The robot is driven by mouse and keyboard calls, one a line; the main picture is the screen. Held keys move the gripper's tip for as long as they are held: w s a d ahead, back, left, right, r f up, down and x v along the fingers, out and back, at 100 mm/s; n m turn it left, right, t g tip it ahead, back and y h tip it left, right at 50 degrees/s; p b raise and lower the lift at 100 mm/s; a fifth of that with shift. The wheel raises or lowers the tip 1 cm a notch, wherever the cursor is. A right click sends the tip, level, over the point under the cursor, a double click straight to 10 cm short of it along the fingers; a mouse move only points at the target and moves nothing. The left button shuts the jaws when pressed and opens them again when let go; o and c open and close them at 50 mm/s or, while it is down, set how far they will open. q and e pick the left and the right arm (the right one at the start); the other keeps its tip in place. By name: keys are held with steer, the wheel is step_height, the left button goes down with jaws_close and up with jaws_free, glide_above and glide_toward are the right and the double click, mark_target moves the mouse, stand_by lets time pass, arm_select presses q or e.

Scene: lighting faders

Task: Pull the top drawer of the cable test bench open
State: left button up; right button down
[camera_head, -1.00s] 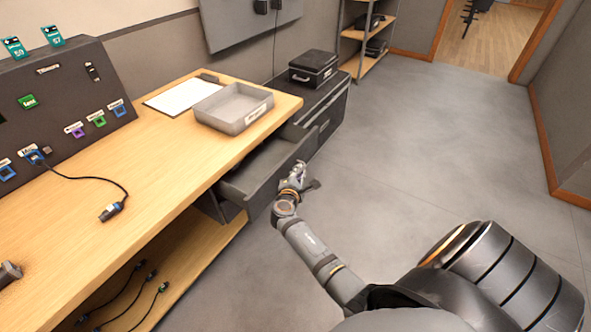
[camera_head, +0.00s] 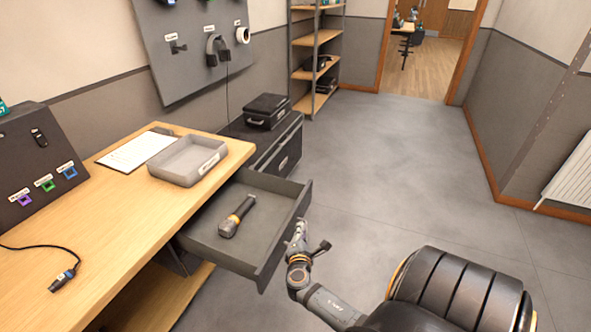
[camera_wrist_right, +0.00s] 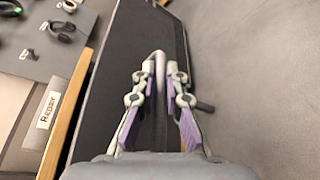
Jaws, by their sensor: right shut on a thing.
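The top drawer (camera_head: 243,225) of the cable test bench (camera_head: 128,215) stands pulled well out from under the wooden top. My right gripper (camera_head: 299,236) is at the outer face of the drawer front. In the right wrist view the gripper (camera_wrist_right: 159,90) is shut on the curved drawer handle (camera_wrist_right: 158,62), with the dark drawer front around it. In the head view the handle is hidden behind the gripper. My left gripper is not in view.
A grey tray (camera_head: 188,160) and a white sheet (camera_head: 137,151) lie on the bench top. A black case (camera_head: 267,111) rests on a dark chest (camera_head: 270,143) beyond the drawer. Grey floor (camera_head: 385,190) to the right is clear.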

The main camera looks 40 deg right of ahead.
steer(key=shift+d+r, duration=0.1)
steer(key=shift+r, duration=0.05)
steer(key=c, duration=1.8)
jaws_free()
steer(key=shift+o, duration=0.6)
steer(key=shift+d, duration=0.1)
steer(key=shift+s, duration=0.1)
steer(key=v, duration=1.2)
